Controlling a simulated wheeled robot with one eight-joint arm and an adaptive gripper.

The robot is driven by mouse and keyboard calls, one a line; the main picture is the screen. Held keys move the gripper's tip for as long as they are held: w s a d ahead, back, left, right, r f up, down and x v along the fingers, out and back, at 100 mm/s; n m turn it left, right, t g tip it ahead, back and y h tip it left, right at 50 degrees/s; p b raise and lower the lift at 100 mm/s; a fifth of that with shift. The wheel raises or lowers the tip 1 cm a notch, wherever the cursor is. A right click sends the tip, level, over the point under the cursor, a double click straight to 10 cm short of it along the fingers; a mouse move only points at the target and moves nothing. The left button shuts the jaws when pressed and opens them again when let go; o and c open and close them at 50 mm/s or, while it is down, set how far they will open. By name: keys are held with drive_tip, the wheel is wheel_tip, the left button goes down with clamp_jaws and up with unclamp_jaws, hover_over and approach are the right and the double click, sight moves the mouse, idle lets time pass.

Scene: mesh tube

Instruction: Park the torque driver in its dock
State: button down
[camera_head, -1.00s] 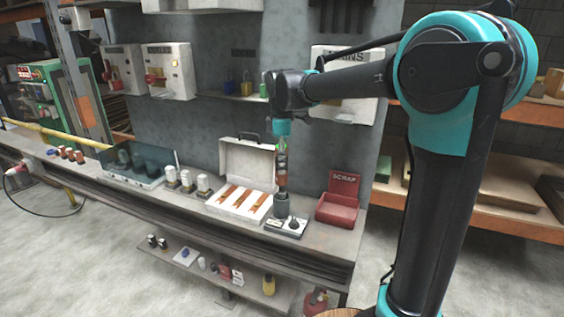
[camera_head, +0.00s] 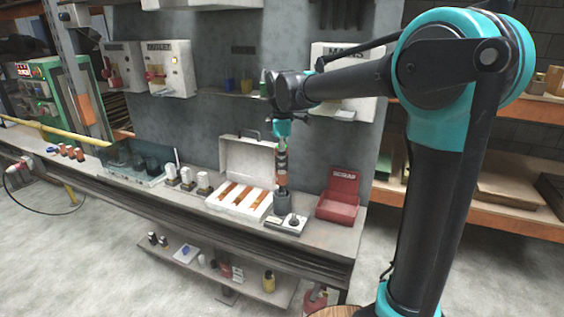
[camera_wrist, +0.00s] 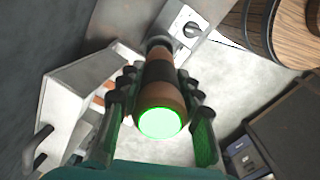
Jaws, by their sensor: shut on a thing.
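The torque driver (camera_head: 281,172), orange-brown and dark, stands upright in my gripper (camera_head: 282,140). In the wrist view the driver (camera_wrist: 160,95) shows its round, green-glowing end toward the camera, with the fingers of my gripper (camera_wrist: 156,80) shut around its body. Its lower end meets the dark cylindrical dock (camera_head: 282,204) on the bench. The knob also shows in the wrist view (camera_wrist: 191,29). I cannot tell how deep the driver's tip sits in the dock.
An open white case (camera_head: 240,201) with orange-brown strips stands just left of the dock. A red scrap bin (camera_head: 339,197) stands to the right. Several white-topped parts (camera_head: 187,181) and a clear-lidded tray (camera_head: 138,166) are farther left. A grey wall panel rises behind.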

sight(282, 177)
drive_tip(key=shift+f, duration=2.95)
idle(2.9)
drive_tip(key=c, duration=1)
unclamp_jaws()
drive_tip(key=shift+o, duration=0.2)
